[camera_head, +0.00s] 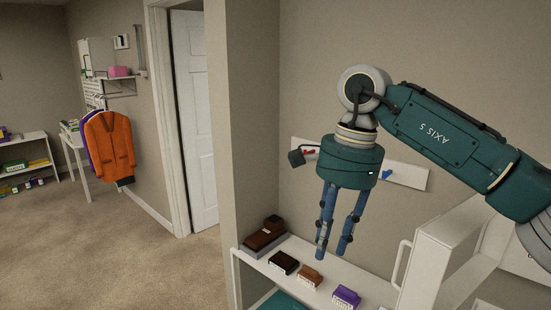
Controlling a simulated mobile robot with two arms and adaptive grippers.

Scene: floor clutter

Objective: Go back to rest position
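My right arm, dark green, comes in from the right in the head view. Its gripper (332,250) points down above a white shelf top. The two blue fingers are spread apart, with nothing between them. The gripper appears to hang above the small boxes on the shelf, without holding any of them. My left gripper is not in the view.
The white shelf (303,258) carries a dark brown box (284,263), an orange-brown box (309,276) and a purple box (345,297). A white cabinet (440,255) stands right. A door (193,110), orange jacket (110,145) and open carpet (100,240) are left.

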